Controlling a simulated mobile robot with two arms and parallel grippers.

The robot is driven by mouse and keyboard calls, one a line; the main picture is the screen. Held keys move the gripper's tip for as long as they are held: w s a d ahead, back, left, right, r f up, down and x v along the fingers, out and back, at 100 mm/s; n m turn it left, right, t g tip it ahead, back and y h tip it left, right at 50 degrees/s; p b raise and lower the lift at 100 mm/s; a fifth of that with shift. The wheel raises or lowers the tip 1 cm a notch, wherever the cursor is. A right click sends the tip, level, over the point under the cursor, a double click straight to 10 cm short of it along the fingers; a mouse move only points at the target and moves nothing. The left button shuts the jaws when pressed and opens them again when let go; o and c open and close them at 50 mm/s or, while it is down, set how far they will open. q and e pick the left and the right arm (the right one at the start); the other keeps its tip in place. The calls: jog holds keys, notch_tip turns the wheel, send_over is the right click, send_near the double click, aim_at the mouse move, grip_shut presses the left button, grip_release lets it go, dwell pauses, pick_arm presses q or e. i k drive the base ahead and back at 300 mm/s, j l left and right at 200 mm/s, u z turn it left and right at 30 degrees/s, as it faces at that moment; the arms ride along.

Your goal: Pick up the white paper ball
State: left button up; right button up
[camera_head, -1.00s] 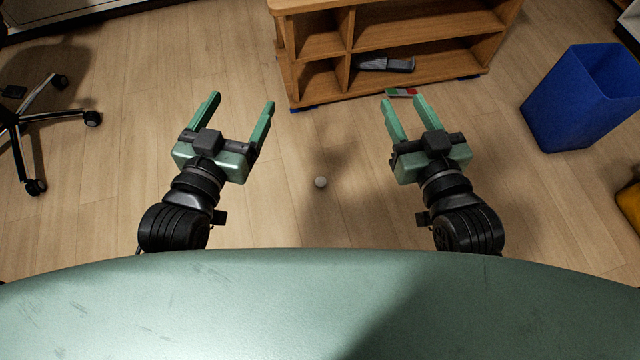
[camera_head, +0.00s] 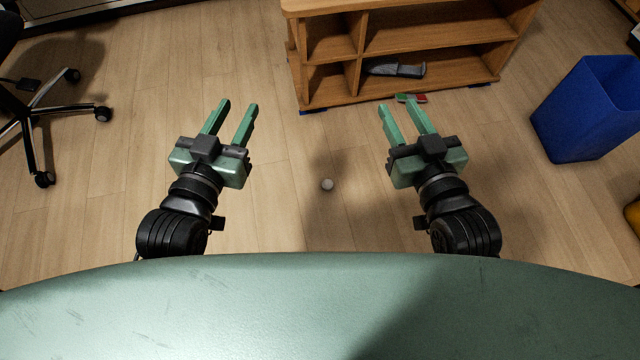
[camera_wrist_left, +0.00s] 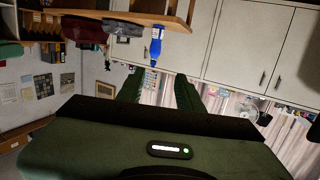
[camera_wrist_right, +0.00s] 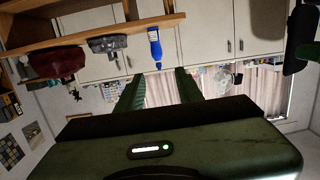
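The white paper ball (camera_head: 327,185) lies on the wooden floor in the head view, between my two grippers and apart from both. My left gripper (camera_head: 238,106) is to the left of the ball, with a gap between its green fingers and nothing in it. My right gripper (camera_head: 396,107) is to the right of the ball, also open and empty. Both wrist views show parted fingers, the left ones (camera_wrist_left: 158,90) and the right ones (camera_wrist_right: 159,85), with nothing between them. The ball is not in either wrist view.
A wooden shelf (camera_head: 430,42) stands ahead, with a dark object (camera_head: 395,68) inside. A blue bin (camera_head: 585,112) stands at the right and an office chair (camera_head: 45,105) at the left. The floor around the ball is clear.

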aim_at(327, 184)
jog(key=i+l+u, duration=0.2)
jog(key=l+u, duration=0.25)
jog(key=i+l+u, duration=0.1)
jog(key=l+u, duration=0.15)
jog(key=u, duration=0.2)
